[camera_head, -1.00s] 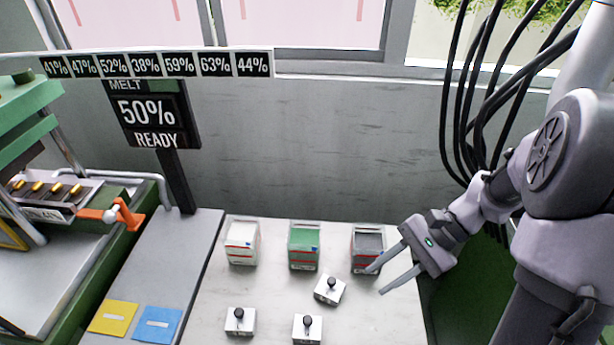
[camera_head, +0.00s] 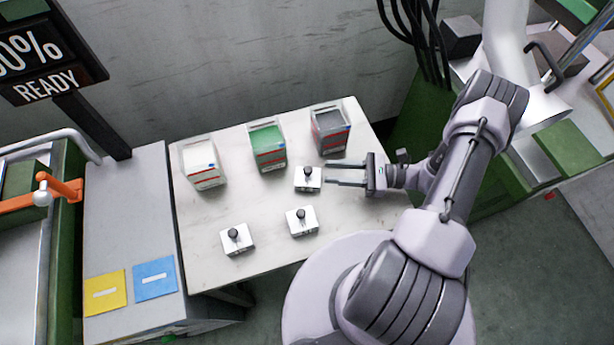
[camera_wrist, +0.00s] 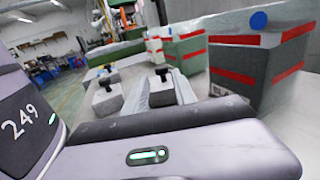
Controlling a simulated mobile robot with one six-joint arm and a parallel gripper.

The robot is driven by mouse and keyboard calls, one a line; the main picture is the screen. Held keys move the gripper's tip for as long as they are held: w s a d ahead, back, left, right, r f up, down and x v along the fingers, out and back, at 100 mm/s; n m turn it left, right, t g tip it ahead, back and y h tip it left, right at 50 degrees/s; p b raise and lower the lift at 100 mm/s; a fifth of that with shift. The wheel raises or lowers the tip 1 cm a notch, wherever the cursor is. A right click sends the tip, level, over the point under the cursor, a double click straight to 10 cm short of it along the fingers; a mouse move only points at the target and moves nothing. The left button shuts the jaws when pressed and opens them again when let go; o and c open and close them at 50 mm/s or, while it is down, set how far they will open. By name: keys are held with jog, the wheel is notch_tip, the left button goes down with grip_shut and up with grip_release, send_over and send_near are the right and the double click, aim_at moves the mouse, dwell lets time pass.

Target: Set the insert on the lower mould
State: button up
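Three small silver blocks with black knobs stand on the pale table: one at the back right (camera_head: 308,181), one in the middle (camera_head: 302,223) and one at the front left (camera_head: 237,240). My gripper (camera_head: 336,175) is low over the table, level, with its two fingers apart and pointing left at the back right block. The fingertips are just short of that block, and nothing is held. The lower mould cannot be made out now.
White (camera_head: 203,165), green (camera_head: 267,146) and dark grey (camera_head: 330,128) bins line the table's back. Yellow (camera_head: 106,292) and blue (camera_head: 155,278) squares lie on the grey bench (camera_head: 125,220) at left. An orange handle (camera_head: 45,198) is beyond. The table's front is clear.

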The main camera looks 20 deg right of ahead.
aim_at(297, 174)
jog(key=b+x, duration=0.2)
jog(key=x, duration=0.8)
jog(key=shift+w+a+f+b, duration=0.15)
jog(key=shift+a+b, duration=0.05)
jog(key=shift+b, duration=0.2)
grip_shut()
dwell(0.6)
